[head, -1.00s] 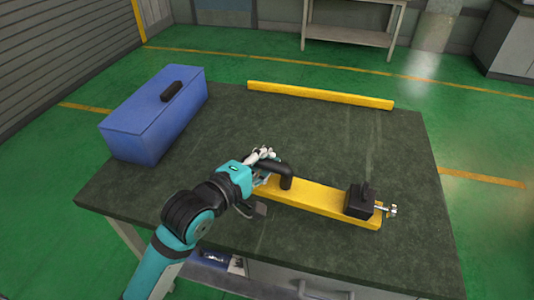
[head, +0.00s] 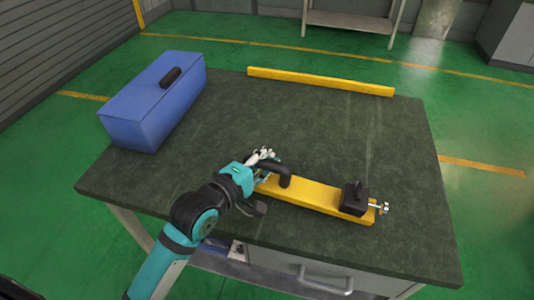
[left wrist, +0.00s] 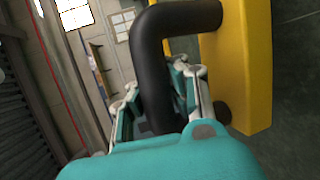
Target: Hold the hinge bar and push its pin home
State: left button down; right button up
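The yellow hinge bar (head: 318,197) lies along the front of the dark table, slanting slightly. It carries a bent black handle (head: 283,172) at its left end and a black block (head: 354,199) at its right end. A silver pin (head: 383,207) sticks out to the right of the block. My left gripper (head: 264,165) is at the handle. In the left wrist view the black handle (left wrist: 153,75) passes between the fingers (left wrist: 160,100), which look shut on it; the yellow bar (left wrist: 245,60) is at the right. My right gripper is not in view.
A blue toolbox (head: 150,105) stands at the table's back left. A yellow strip (head: 320,81) runs along the back edge. The middle of the dark tabletop (head: 270,120) is clear. A drawer handle (head: 325,282) shows below the front edge.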

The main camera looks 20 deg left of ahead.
pick_arm(q)
jog(key=shift+f, duration=1.6)
jog(key=shift+f, duration=0.2)
jog(key=shift+r, duration=0.1)
jog(key=shift+r, duration=0.1)
